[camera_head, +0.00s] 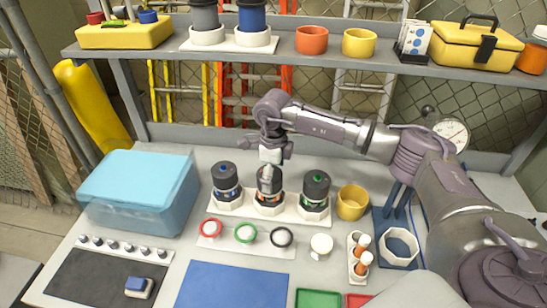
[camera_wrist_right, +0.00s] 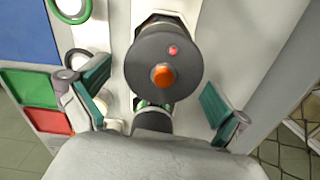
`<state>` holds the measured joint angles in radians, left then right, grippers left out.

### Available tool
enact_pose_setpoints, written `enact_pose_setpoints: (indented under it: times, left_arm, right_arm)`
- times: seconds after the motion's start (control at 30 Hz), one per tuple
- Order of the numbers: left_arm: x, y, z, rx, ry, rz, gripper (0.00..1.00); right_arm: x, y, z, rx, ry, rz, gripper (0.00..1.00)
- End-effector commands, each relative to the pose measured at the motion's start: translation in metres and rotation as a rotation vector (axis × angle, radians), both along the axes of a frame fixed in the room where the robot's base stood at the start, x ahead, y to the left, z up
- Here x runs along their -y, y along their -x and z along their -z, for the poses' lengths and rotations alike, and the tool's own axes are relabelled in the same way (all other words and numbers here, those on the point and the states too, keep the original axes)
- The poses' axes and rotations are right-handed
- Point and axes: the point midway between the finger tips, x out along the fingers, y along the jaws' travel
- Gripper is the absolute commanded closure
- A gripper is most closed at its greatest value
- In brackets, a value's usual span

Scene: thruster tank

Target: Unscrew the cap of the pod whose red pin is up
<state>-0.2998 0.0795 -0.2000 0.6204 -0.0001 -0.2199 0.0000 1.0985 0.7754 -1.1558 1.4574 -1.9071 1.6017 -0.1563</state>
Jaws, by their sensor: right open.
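Three dark-capped pods stand in a row on a white base in the head view: the left pod (camera_head: 225,178) with a blue knob, the middle pod (camera_head: 269,205), and the right pod (camera_head: 316,184) with a green knob. My right gripper (camera_head: 268,178) is over the middle pod and hides much of its top. In the right wrist view, the round dark cap (camera_wrist_right: 148,52) shows an orange knob (camera_wrist_right: 163,76) and a red pin (camera_wrist_right: 173,51). My right gripper (camera_wrist_right: 155,97) is open, fingers apart on either side, not touching the cap. My left gripper is not in view.
A white strip with red, green and black rings (camera_head: 245,234) lies in front of the pods. A yellow cup (camera_head: 352,203) stands right of them. A blue bin (camera_head: 138,190) is at left, a blue mat (camera_head: 231,285) in front. A loaded shelf (camera_head: 290,53) runs above.

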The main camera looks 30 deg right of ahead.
Motion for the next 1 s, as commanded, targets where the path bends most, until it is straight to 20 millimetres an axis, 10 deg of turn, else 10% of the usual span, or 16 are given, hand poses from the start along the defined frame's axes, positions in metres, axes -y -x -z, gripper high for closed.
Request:
enact_pose_setpoints:
  times: [0.47, 0.83, 0.87, 1.0]
  left_arm:
    - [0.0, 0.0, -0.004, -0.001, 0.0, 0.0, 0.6]
    - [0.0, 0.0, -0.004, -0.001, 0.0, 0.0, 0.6]
    - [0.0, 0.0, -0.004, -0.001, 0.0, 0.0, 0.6]
    - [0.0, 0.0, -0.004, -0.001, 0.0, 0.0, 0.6]
  right_arm:
    - [0.0, 0.0, 0.015, 0.001, 0.0, -0.001, 0.0]
    - [0.0, 0.0, 0.015, 0.001, 0.0, -0.001, 0.6]
    - [0.0, 0.0, 0.015, 0.001, 0.0, -0.001, 0.3]
    - [0.0, 0.0, 0.015, 0.001, 0.0, 0.0, 0.54]
